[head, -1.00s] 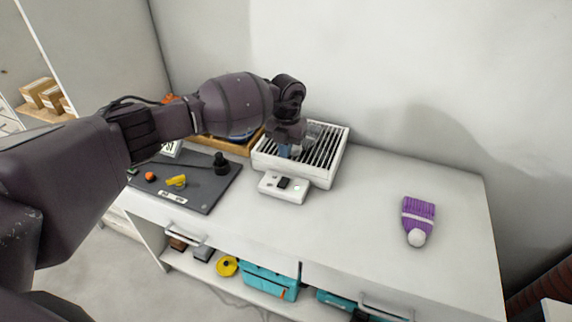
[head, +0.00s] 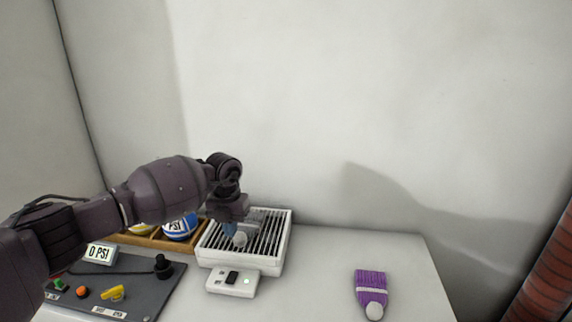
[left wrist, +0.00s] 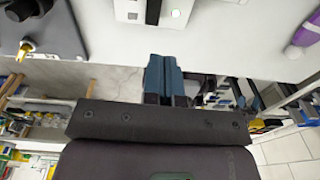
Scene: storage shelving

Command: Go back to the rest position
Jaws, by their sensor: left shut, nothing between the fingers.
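My left gripper (head: 230,230) is at the end of the dark arm that comes in from the left. It appears in front of the slatted white heater-like unit (head: 285,262) on the counter in the head view; the exact gap between them is hard to judge. Its blue fingers are together with nothing between them, as the left wrist view (left wrist: 163,78) also shows. A small round pale thing (head: 240,240) shows on or above the slats beside the fingers. My right gripper is not in view.
A dark control board (head: 140,285) with a black knob, coloured buttons and a yellow lever lies left. Behind it, a wooden tray holds balls, one blue (head: 180,228). The counter (head: 320,285) between unit and hat is clear.

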